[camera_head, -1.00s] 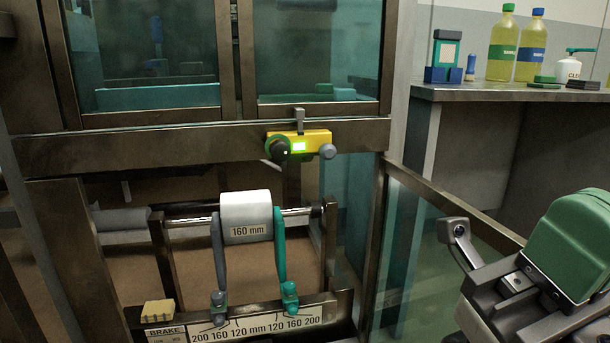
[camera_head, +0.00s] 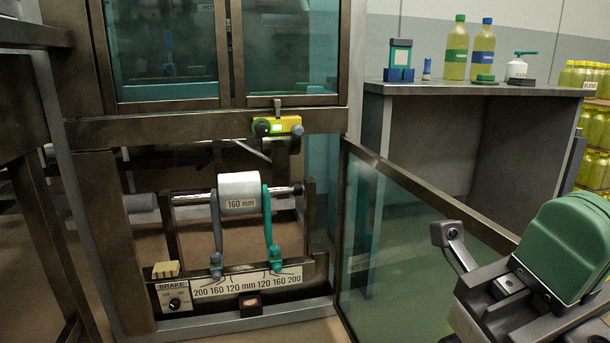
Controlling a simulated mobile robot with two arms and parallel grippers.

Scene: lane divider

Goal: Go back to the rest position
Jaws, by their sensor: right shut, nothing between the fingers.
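My right gripper (camera_head: 475,315) shows at the lower right, with its green-capped wrist above it and a small camera on a bracket beside it. It is shut and empty, and its fingertips are partly cut off by the bottom edge. It is apart from the machine, in front of the open glass door. My left gripper is not in view. The white roll (camera_head: 240,193) marked 160 mm sits on a metal bar (camera_head: 185,200), between a grey arm (camera_head: 216,235) and a teal arm (camera_head: 269,230).
An open glass door (camera_head: 400,250) stretches from the machine towards my right gripper. A grey bench (camera_head: 470,90) behind holds bottles (camera_head: 482,52) and a white dispenser (camera_head: 517,68). A yellow device (camera_head: 287,125) is on the crossbar. Shelves of yellow bottles (camera_head: 595,125) stand far right.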

